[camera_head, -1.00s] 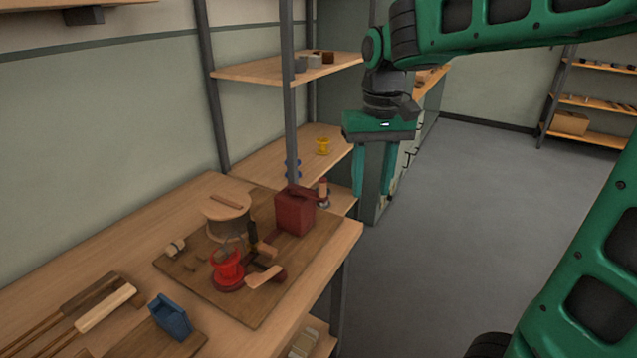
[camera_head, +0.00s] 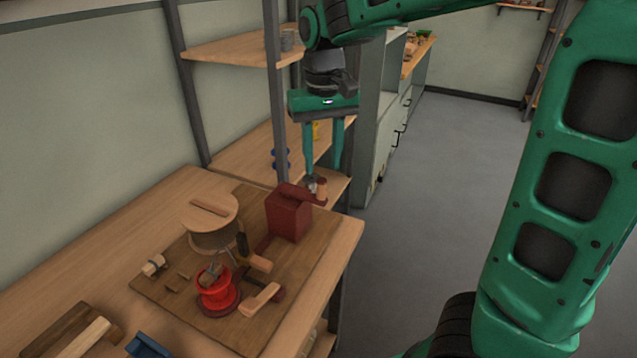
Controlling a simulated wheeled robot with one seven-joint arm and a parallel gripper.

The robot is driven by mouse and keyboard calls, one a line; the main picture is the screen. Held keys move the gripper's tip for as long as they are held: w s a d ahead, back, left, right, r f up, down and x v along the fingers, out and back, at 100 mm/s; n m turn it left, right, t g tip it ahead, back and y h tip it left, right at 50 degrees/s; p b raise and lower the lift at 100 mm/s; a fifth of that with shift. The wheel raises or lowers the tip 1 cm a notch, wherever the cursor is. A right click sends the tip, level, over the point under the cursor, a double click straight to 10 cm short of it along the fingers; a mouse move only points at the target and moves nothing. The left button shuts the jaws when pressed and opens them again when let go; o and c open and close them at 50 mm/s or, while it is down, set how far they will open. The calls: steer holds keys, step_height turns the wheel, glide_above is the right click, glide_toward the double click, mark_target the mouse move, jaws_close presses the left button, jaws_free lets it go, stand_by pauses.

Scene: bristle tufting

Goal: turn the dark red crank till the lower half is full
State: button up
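The dark red crank (camera_head: 291,191) sits on top of a dark red box (camera_head: 288,219) on a wooden board at the bench's right side. Its arm points right to an upright handle (camera_head: 321,188) with a pale wooden grip. My gripper (camera_head: 322,176) points down at the handle with its two green fingers spread apart. The fingertips are close to the handle's top; I cannot tell whether they touch it. A red flanged cup or spool (camera_head: 217,290) stands at the front of the board, with brownish stuff at its top. How full its lower half is cannot be seen.
A round wooden-lidded drum (camera_head: 211,213) stands left of the box. Small wooden pieces (camera_head: 262,300) and a dark tool lie near the red cup. A grey shelf post (camera_head: 276,100) rises close left of my gripper. Open floor lies to the right.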

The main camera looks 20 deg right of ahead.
mark_target(322, 180)
step_height(322, 180, down, 7)
steer(key=shift+f, duration=0.1)
stand_by(0.4)
jaws_close()
